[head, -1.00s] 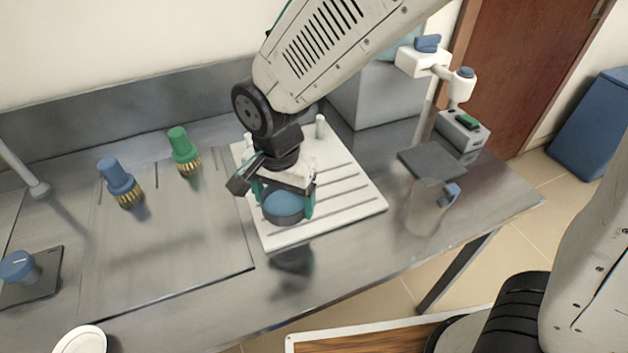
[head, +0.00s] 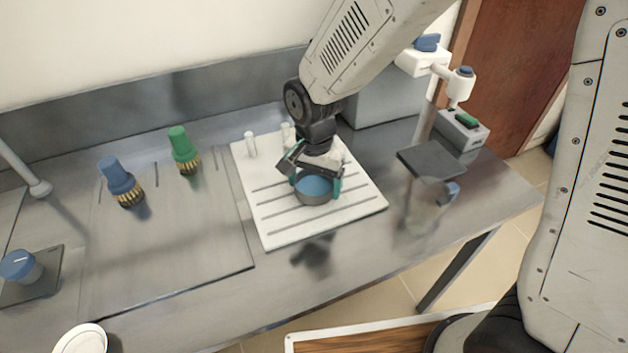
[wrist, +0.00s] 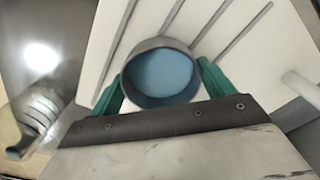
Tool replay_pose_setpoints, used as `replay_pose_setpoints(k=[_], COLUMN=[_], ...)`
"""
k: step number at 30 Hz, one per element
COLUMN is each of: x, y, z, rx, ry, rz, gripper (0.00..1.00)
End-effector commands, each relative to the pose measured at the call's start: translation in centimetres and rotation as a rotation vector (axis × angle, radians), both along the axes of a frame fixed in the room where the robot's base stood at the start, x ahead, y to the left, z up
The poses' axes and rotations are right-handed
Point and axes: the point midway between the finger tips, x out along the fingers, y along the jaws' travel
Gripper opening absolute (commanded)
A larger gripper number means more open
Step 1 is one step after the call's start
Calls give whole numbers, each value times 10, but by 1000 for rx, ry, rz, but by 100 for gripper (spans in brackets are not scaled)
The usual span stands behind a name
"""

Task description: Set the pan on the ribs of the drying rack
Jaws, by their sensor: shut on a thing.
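The pan (head: 314,190) is a small round grey pan with a blue inside. My gripper (head: 317,186) is shut on it, with a green finger on each side. In the wrist view the pan (wrist: 160,76) sits between the two green fingers, over the rack's ribs. The drying rack (head: 285,226) is a white board with dark parallel ribs and white pegs at its back. In the head view the pan is over the middle right of the rack and looks level. I cannot tell whether it touches the ribs.
A blue brush (head: 120,182) and a green brush (head: 183,150) stand left of the rack. A stand with a dark plate (head: 431,160) and a clear jug (head: 428,205) are to its right. A grey box (head: 385,97) is behind. The rack's front left is clear.

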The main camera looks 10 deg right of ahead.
Motion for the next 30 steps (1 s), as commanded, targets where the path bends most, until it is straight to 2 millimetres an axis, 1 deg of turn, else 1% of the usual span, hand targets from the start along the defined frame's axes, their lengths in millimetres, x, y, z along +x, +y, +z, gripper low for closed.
replay_pose_setpoints(k=[5, 6, 8, 15, 19, 23, 30], x=[0, 0, 0, 0, 0, 0, -1], y=[0, 0, 0, 0, 0, 0, 0], z=[-3, -4, -3, -2, 9, 33, 85], rx=[0, 0, 0, 0, 0, 3, 2], ry=[1, 1, 1, 0, -1, -4, -3], rz=[0, 0, 0, 0, 0, 0, 0], gripper=[57, 84, 100, 100, 100, 100, 100])
